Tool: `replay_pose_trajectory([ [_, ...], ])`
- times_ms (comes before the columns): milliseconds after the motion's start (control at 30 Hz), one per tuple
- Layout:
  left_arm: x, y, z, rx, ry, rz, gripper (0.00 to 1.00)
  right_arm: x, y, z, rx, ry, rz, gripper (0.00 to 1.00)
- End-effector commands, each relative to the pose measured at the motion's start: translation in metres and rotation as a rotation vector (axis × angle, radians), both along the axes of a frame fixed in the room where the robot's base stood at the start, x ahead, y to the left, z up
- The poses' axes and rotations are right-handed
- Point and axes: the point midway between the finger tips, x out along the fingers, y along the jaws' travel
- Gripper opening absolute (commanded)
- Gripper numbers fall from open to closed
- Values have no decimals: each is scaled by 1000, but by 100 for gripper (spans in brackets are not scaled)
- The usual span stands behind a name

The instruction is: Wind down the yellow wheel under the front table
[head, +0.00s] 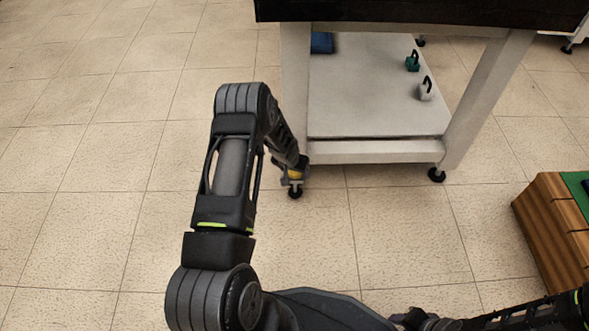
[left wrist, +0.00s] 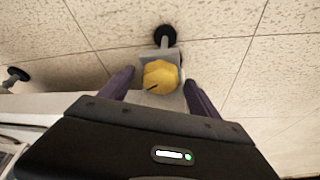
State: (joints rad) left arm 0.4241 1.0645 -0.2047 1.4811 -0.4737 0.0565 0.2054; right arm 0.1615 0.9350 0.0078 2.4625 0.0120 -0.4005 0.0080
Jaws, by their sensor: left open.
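The yellow wheel (left wrist: 160,76) shows in the left wrist view as a knobbed disc on the table's leg foot, just above a black caster (left wrist: 165,36). My left gripper (left wrist: 158,82) is open, with one dark finger on each side of the yellow wheel. Whether the fingers touch it I cannot tell. In the head view the yellow wheel (head: 295,173) is a small patch at the front left leg, mostly hidden by my left gripper (head: 297,165). The front table (head: 375,150) has a black top and pale legs. My right gripper is not in view.
The table's lower shelf (head: 365,95) holds a blue object (head: 321,43), a green weight (head: 412,62) and a white weight (head: 425,90). Another caster (head: 437,175) stands under the right front leg. A wooden box (head: 560,225) stands at the right. The tiled floor at left is clear.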

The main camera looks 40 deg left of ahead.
Motion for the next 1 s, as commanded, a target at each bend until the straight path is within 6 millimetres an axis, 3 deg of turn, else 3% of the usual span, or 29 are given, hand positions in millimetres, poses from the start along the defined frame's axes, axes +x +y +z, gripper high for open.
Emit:
replay_pose_trajectory([
  [500, -24, -8, 66, 0, -1, -2, 71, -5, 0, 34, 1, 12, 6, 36],
  [867, -28, -8, 71, 0, 0, 0, 71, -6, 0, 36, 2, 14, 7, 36],
  [1000, -30, -14, 70, -8, 2, -3, 62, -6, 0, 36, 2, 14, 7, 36],
])
